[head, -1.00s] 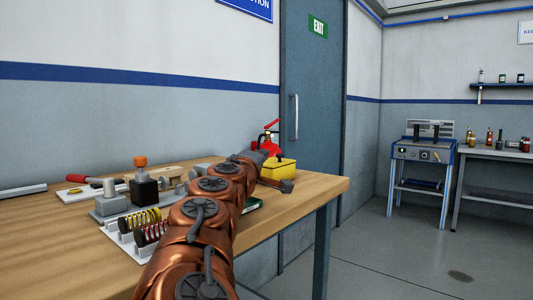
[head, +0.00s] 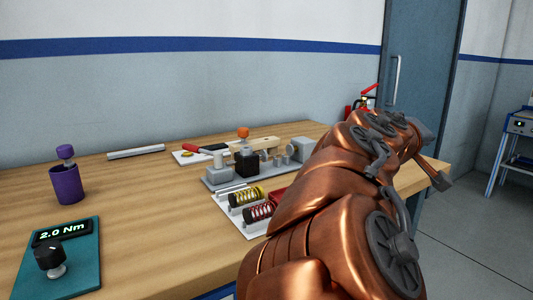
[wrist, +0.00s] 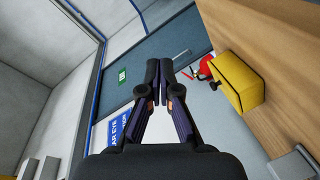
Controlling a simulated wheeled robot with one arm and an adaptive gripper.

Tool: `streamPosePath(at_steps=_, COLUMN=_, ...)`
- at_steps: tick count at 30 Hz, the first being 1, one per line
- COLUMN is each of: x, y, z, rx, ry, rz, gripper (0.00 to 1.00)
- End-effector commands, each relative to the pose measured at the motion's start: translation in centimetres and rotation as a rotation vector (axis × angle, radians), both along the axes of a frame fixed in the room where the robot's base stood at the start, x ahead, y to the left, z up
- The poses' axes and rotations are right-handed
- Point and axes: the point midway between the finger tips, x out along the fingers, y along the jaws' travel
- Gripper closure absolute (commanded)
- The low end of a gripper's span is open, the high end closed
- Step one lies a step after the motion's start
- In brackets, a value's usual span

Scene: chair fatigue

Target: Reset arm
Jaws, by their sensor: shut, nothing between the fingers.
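My copper-coloured arm reaches from the lower middle of the head view toward the right end of the wooden workbench (head: 130,240). My gripper (wrist: 159,68) shows in the wrist view with its two dark fingers together at the tips and nothing between them. In the head view a dark part at the arm's far end shows near the bench's right corner, too small to tell the fingers. A yellow box (wrist: 236,82) lies to the right of the fingers in the wrist view, apart from them. The arm hides part of the bench's right side.
A red fire extinguisher (head: 363,101) stands behind the arm.

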Motion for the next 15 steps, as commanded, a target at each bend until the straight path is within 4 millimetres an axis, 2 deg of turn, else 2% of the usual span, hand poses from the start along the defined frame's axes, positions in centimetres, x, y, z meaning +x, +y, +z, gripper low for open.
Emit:
streamPosePath(at_steps=1, x=-1.3, y=-0.9, z=1.3, rx=0.055, ry=0.010, rz=-0.025, gripper=1.00)
streamPosePath(at_steps=6, x=-5.4, y=-2.8, z=0.5, rx=0.230, ry=0.063, rz=-0.103, gripper=1.00)
streamPosePath(at_steps=11, x=-9.0, y=-3.2, z=-0.8, rx=0.397, ry=0.134, rz=-0.159, gripper=1.00)
streamPosePath(at_steps=15, x=-12.3, y=-2.5, z=-2.1, rx=0.537, ry=0.212, rz=-0.196, gripper=1.00)
